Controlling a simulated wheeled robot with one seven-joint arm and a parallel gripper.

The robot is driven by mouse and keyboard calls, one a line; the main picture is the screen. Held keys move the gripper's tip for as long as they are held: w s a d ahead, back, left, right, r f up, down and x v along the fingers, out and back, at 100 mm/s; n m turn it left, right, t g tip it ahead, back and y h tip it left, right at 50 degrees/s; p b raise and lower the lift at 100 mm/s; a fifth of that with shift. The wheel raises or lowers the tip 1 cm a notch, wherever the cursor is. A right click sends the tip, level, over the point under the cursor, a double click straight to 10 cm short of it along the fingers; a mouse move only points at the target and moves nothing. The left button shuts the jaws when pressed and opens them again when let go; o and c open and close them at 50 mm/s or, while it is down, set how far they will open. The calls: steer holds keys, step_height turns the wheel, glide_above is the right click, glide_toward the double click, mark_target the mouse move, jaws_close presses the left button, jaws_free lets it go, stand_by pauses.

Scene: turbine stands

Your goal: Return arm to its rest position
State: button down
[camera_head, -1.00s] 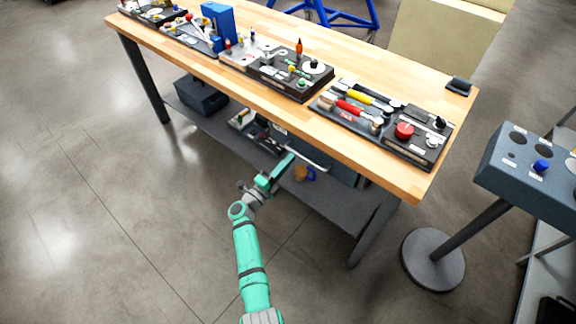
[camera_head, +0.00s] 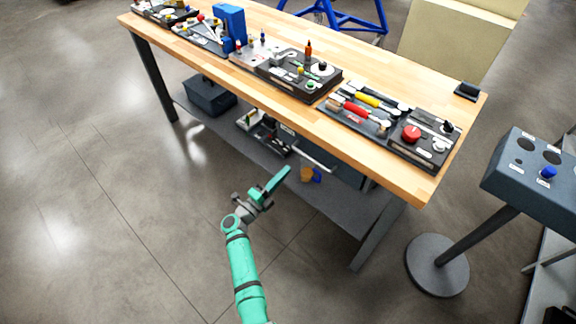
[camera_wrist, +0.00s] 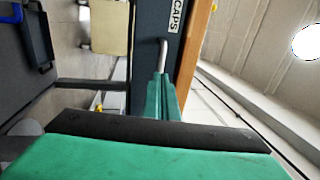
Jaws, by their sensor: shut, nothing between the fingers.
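My green arm reaches up from the bottom of the head view, over the bare floor in front of the workbench (camera_head: 330,122). My gripper (camera_head: 286,171) is at its end, near the bench's lower shelf and below the bench top. It is shut and empty. A metal bar handle (camera_wrist: 163,52) on that front shows just beyond the fingertips. I cannot tell whether they touch in the wrist view, but the head view shows a gap.
A grey control box (camera_head: 535,172) on a round-based post stands at the right. Tool trays (camera_head: 392,125) lie on the bench top. A dark bin (camera_head: 209,95) sits on the lower shelf. The floor to the left is clear.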

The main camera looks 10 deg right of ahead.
steer(key=v, duration=0.7)
steer(key=shift+a+f, duration=0.15)
steer(key=shift+a, duration=0.05)
steer(key=shift+a, duration=0.15)
steer(key=s+d+r+n+t+y, duration=0.1)
steer(key=s+d+n+t+y, duration=0.2)
steer(key=s+n, duration=0.4)
steer(key=s+d+n+t+y, duration=0.3)
steer(key=s+n+t, duration=0.1)
steer(key=s, duration=0.5)
steer(key=s+a+r+n+g+y, duration=0.1)
steer(key=s+a+r+n+y, duration=0.1)
steer(key=s+n, duration=0.3)
steer(key=s+a+r+n+g+y, duration=0.2)
steer(key=s+r+n+y, duration=0.2)
steer(key=s, duration=1)
steer(key=s+a+r+n+g+y, duration=0.1)
steer(key=s+r+n+g+y, duration=0.1)
steer(key=s+r+n, duration=0.2)
steer(key=s+n, duration=0.3)
steer(key=s, duration=0.3)
steer(key=shift+a+y, duration=0.4)
